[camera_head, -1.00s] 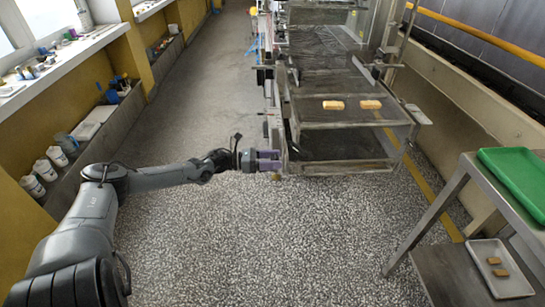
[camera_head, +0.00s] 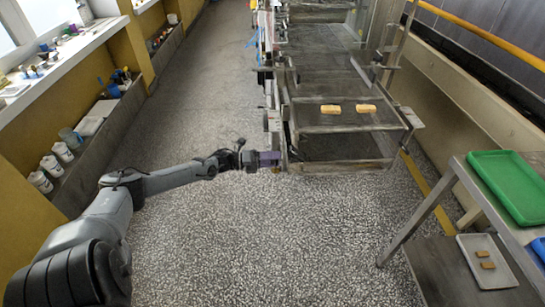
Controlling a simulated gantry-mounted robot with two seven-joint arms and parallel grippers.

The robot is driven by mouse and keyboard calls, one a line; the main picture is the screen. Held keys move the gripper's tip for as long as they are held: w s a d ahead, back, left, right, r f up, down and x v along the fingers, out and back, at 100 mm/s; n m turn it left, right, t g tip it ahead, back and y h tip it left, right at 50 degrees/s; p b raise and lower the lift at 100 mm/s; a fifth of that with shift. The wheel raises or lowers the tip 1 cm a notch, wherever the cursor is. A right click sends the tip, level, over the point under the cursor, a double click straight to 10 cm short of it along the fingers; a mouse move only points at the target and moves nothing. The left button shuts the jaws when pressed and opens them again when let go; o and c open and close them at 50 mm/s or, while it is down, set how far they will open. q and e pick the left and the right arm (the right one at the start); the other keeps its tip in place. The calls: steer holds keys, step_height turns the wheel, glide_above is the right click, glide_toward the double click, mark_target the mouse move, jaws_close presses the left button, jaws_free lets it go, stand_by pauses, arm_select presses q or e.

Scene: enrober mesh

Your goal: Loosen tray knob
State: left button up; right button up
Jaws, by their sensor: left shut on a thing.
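The tray (camera_head: 340,167) is below the mesh at the front end. My right gripper is not in view.
A steel cart at right carries a green tray (camera_head: 512,187) on top and a pale tray (camera_head: 490,279) with two brown pieces below. Tubs and bottles line the left wall ledge (camera_head: 104,124). The speckled floor (camera_head: 260,240) in the middle is clear.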

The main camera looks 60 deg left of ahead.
arm_select(q)
steer(key=n+p, duration=0.1)
steer(key=n, duration=0.2)
steer(key=shift+r+n, duration=0.1)
steer(key=shift+n, duration=0.7)
steer(key=o, duration=1)
steer(key=shift+a, duration=0.1)
steer(key=shift+o, duration=0.2)
steer(key=p+v, duration=0.3)
steer(key=v, duration=0.7)
steer(key=shift+s+a, duration=0.15)
steer(key=shift+s, duration=0.25)
